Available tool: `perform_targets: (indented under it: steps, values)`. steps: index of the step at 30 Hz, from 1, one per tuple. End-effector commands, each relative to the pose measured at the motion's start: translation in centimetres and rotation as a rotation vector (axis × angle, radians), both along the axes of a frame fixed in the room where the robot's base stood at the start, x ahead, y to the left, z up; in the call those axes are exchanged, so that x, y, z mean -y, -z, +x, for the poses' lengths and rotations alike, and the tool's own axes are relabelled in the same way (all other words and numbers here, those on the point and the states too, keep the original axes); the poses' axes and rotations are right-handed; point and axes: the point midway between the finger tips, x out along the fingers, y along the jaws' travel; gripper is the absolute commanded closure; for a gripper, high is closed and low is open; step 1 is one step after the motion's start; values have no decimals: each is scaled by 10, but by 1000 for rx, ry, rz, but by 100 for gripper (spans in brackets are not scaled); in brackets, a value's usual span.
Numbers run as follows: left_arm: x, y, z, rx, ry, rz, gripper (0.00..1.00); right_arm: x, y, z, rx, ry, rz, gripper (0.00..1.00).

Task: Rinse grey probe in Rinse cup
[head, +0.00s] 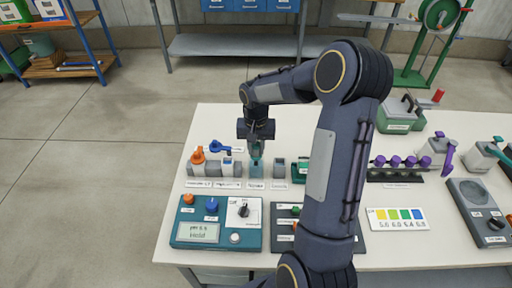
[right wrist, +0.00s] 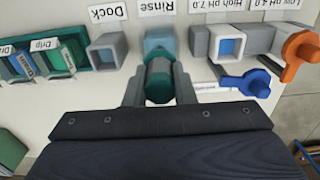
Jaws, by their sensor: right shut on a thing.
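My right gripper (head: 256,143) is shut on the probe (right wrist: 158,82), which shows a dark green end and a grey body between the fingers in the right wrist view. The gripper points down over the Rinse cup (head: 256,171), a pale blue-teal square cup that also shows in the right wrist view (right wrist: 158,45) beside its "Rinse" label. The probe lines up with the cup; its tip is hidden, so I cannot tell how deep it is. My left gripper is not in view.
The grey Dock holder (right wrist: 107,52) looks empty beside the Rinse cup. On the other side are the pH 7.0 holder (right wrist: 229,45), an orange cap (right wrist: 299,55) and a blue cap (right wrist: 250,84). The pH meter (head: 217,222) lies in front. Green drip holders (right wrist: 40,55) stand past the Dock.

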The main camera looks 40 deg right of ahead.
Motion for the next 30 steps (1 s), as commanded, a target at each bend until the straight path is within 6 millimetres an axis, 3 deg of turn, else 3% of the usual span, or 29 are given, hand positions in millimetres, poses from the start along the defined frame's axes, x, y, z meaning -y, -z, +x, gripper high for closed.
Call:
perform_targets:
  steps: [17,30]
  values:
    - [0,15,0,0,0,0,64,0,17,0,0,0,0,100]
    - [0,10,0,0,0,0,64,0,12,0,1,1,-1,100]
